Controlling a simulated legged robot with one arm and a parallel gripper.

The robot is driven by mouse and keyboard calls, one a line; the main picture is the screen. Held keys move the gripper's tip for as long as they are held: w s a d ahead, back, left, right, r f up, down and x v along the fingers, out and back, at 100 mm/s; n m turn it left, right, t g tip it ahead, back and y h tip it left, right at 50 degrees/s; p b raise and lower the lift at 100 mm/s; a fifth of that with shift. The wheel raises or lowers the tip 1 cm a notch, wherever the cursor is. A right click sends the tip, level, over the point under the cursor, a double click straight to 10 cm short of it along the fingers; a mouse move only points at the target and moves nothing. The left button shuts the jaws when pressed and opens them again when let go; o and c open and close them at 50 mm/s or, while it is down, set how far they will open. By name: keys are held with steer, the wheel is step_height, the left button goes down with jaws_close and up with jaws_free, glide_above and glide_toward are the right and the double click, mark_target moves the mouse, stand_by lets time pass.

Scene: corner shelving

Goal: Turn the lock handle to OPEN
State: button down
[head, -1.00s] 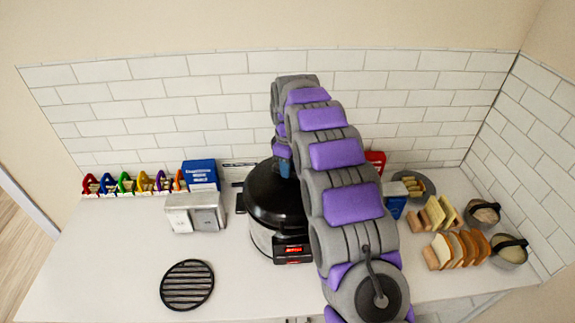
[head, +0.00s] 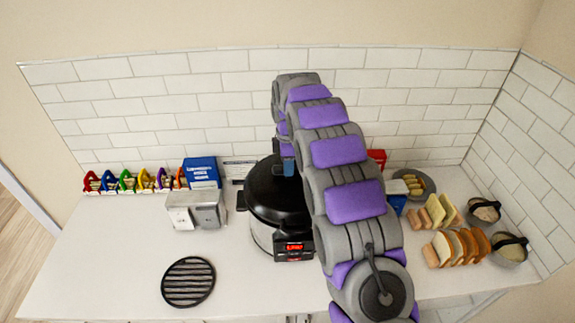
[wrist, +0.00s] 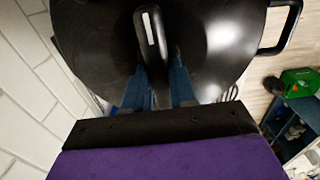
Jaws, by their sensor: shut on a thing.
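A round cooker (head: 262,235) with a glossy black lid (head: 268,200) and a lit red display stands on the counter left of my arm. In the wrist view the lid (wrist: 95,40) fills the top, with a black lock handle (wrist: 149,32) on it that bears a white stripe. My gripper (wrist: 160,72) has its blue fingers at either side of the handle's near end and is shut on it. In the head view my gripper (head: 288,167) shows as a small blue part over the lid. Any OPEN marking is not readable.
A blue box (head: 202,172), a silver two-part container (head: 196,210) and a colourful rack (head: 130,181) stand left of the cooker. A round black trivet (head: 188,282) lies in front. Bread slices (head: 460,247) and bowls (head: 483,211) are at right. The front left counter is clear.

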steer(key=c, duration=0.9)
jaws_free()
steer(key=shift+w, duration=0.1)
steer(key=shift+r+p, duration=2.5)
steer(key=shift+r, duration=6.15)
